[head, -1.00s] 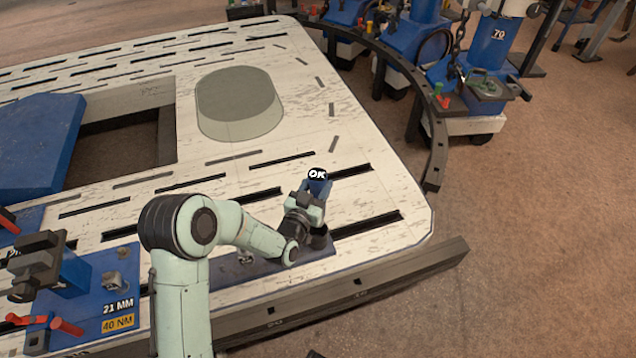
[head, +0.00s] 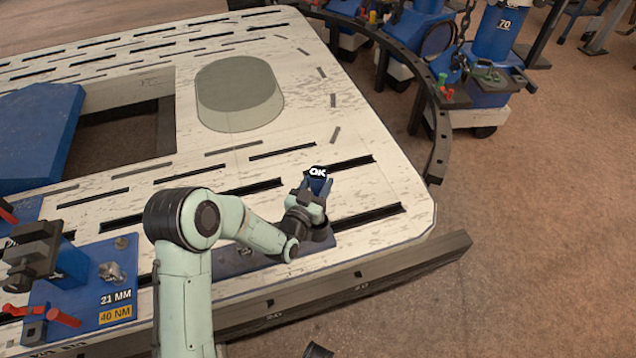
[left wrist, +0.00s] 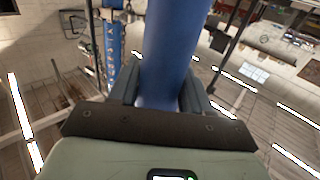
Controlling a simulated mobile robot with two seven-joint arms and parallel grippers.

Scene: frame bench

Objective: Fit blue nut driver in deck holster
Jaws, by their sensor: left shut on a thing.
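My left gripper (head: 313,190) is shut on the blue nut driver (head: 326,187), above the near right part of the pale deck. A black piece marked OK (head: 318,172) shows at its top. In the left wrist view the driver is a thick blue shaft (left wrist: 172,45) between the two fingers (left wrist: 157,92). A dark round part (head: 320,233) shows just below the gripper, by a dark blue plate (head: 233,262) on the deck. I cannot tell whether this is the deck holster, or whether the driver touches it; my arm hides part of it. My right gripper is not in view.
The slotted pale deck (head: 385,235) has a grey-green raised block (head: 238,95) and a rectangular opening. A blue fixture (head: 75,280) with red handles stands at left. A dark rail (head: 400,270) runs along the front. Blue wheeled units (head: 490,75) stand beyond a curved rail.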

